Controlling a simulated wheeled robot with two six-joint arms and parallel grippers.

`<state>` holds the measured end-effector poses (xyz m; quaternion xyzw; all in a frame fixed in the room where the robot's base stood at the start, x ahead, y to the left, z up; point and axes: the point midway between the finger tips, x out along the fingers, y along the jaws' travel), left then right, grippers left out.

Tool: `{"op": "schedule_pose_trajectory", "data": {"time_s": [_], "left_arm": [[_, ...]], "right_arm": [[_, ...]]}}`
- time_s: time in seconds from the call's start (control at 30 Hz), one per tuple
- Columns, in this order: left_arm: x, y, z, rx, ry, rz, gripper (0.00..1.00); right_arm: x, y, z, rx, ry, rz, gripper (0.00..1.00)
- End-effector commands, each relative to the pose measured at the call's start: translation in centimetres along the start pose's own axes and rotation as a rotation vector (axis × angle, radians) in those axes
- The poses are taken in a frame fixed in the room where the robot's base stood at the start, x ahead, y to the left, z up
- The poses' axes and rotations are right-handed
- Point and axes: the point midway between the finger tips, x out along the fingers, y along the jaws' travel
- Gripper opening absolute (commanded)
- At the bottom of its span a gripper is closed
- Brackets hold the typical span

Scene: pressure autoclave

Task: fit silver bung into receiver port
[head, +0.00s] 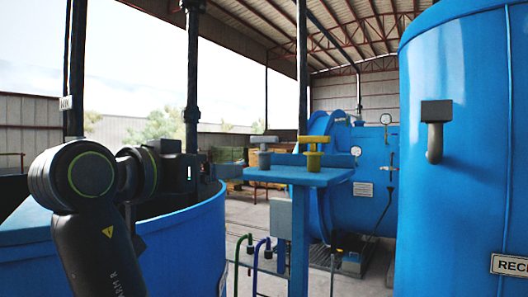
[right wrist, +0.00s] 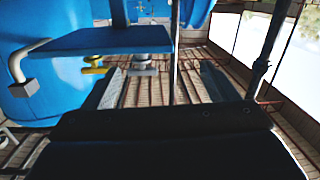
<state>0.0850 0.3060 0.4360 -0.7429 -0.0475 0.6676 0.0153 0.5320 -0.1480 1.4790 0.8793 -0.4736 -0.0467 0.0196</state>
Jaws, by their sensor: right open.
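The silver bung (head: 264,149), with a grey T-shaped top, stands upright at the left end of a blue shelf (head: 300,177). In the right wrist view, which is upside down, the silver bung (right wrist: 142,64) lies ahead between the finger directions. My right gripper (head: 228,172) is open and empty, just left of the shelf; its fingers also frame the right wrist view (right wrist: 160,85). A grey bent fitting (head: 434,135) juts from the large blue tank at right, whose sign (head: 509,265) reads "RECE…"; I cannot tell if it is the receiver port. My left gripper is not in view.
A yellow bung (head: 314,152) stands on the shelf right of the silver one. The shelf is on a blue post with green and blue pipes (head: 262,250) below. An open blue vat (head: 180,250) is under my right arm. A horizontal blue vessel (head: 360,165) stands behind.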

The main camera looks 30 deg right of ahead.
Motion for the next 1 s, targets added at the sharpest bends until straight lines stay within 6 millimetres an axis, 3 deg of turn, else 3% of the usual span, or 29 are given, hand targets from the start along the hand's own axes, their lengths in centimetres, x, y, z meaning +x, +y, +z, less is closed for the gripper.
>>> {"op": "schedule_pose_trajectory", "data": {"time_s": [0.1,0.2,0.3,0.43,0.8,1.0], "left_arm": [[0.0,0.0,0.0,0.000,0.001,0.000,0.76],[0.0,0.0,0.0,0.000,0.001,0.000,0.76],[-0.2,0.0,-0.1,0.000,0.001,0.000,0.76],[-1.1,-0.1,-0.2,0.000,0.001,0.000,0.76],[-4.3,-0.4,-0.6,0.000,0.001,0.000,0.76],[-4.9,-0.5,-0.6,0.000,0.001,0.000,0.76]], "right_arm": [[-2.7,1.5,-3.0,0.048,0.039,0.028,0.80],[-4.0,2.3,-4.3,0.071,0.056,0.044,0.80],[-4.0,2.6,-4.9,0.080,0.061,0.052,0.80],[-2.0,2.8,-5.2,0.081,0.060,0.056,0.80],[5.8,3.3,-5.8,0.079,0.062,0.055,0.80],[7.7,3.3,-5.6,0.080,0.062,0.052,0.80]]}}
